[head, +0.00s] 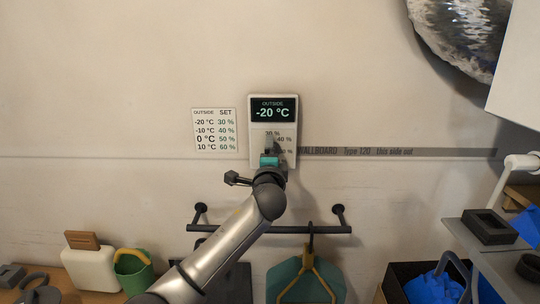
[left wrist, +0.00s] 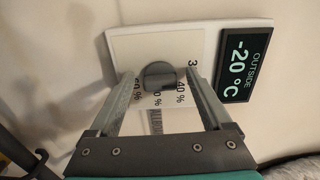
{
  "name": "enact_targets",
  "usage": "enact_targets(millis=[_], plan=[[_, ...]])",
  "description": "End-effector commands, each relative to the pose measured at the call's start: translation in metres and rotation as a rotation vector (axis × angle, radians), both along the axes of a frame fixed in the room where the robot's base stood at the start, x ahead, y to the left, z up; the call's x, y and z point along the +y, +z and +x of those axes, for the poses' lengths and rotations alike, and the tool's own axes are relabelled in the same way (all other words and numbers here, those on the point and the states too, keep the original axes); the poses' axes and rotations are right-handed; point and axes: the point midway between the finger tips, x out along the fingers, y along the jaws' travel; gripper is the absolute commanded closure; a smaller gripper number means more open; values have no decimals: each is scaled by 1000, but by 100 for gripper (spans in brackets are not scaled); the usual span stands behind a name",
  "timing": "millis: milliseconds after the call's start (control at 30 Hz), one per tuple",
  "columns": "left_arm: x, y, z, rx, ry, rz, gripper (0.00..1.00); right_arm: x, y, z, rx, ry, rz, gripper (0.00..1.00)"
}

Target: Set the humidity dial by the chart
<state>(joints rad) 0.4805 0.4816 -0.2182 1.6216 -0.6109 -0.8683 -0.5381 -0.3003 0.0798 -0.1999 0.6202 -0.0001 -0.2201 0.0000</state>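The humidistat (head: 291,128) is a white wall unit whose dark display (head: 272,109) reads OUTSIDE -20 °C. The display also shows in the left wrist view (left wrist: 247,65). The grey round dial (left wrist: 158,75) sits on its lower face, with percent marks around it; which mark it points to I cannot tell. The chart (head: 214,130) left of it pairs -20 °C with 30 %, -10 with 40, 0 with 50 and 10 with 60. My left gripper (left wrist: 160,78) is open, its fingers on either side of the dial with visible gaps. My right gripper is out of view.
A black rail (head: 300,229) on the wall below carries a hanging green and yellow item (head: 306,280). A silver duct (head: 462,35) is at the upper right. A grey shelf (head: 485,255) is at the right. A cream container (head: 90,266) and a green pot (head: 133,272) stand lower left.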

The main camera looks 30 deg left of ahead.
Motion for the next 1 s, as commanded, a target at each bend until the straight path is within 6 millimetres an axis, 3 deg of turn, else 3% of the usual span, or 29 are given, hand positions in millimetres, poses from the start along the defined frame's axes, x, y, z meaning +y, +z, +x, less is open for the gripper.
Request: enact_targets(millis=[367,1000], plan=[[-6,-1,-9,0,-2,1,18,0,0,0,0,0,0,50],[-59,-1,-94,1,-2,-2,18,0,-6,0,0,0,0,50]])
